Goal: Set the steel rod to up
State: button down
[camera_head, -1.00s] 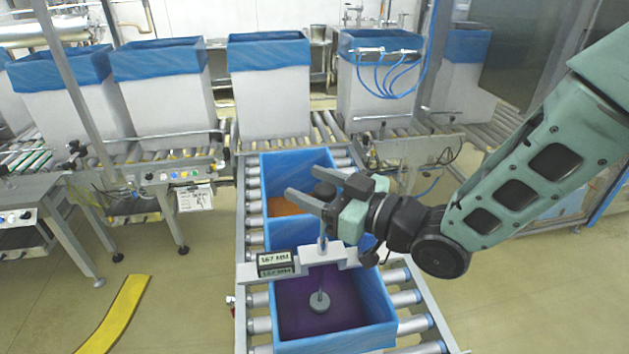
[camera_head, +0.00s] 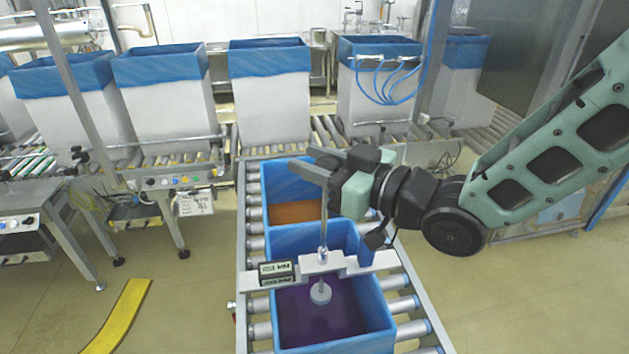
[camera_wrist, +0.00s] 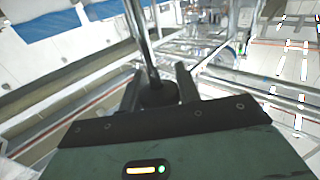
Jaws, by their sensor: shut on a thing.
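The steel rod (camera_head: 323,216) stands upright through a light grey bracket (camera_head: 350,268) over the front blue-lined box. A round grey disc (camera_head: 320,293) is at its lower end, inside the box. My gripper (camera_head: 308,160) is at the top of the rod, with its fingers pointing left. In the wrist view the rod (camera_wrist: 137,30) runs to a dark knob (camera_wrist: 158,94) between the fingers, and my gripper (camera_wrist: 160,82) is shut on it. In the head view the fingers hide the knob.
The front box (camera_head: 383,308) has a dark purple inside. A blue-lined box behind it holds something orange (camera_head: 295,212). Both stand on a roller conveyor (camera_head: 255,215). A small display (camera_head: 276,272), unreadable now, sits on the bracket. Tall blue-lined boxes (camera_head: 268,100) line the back.

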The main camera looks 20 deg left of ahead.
jog(key=r+p, duration=0.1)
jog(key=r, duration=0.2)
jog(key=r+p, duration=0.1)
jog(key=r, duration=0.6)
jog(key=shift+s+d+p, duration=0.1)
jog(key=shift+s+p, duration=0.15)
jog(key=shift+p, duration=0.15)
jog(key=c, duration=1)
grip_release()
jog(key=shift+d, duration=0.1)
jog(key=shift+d, duration=0.3)
jog(key=b+v, duration=0.4)
jog(key=v, duration=1.2)
jog(key=shift+s+d, duration=0.25)
jog(key=shift+d, duration=0.05)
jog(key=shift+a, duration=0.1)
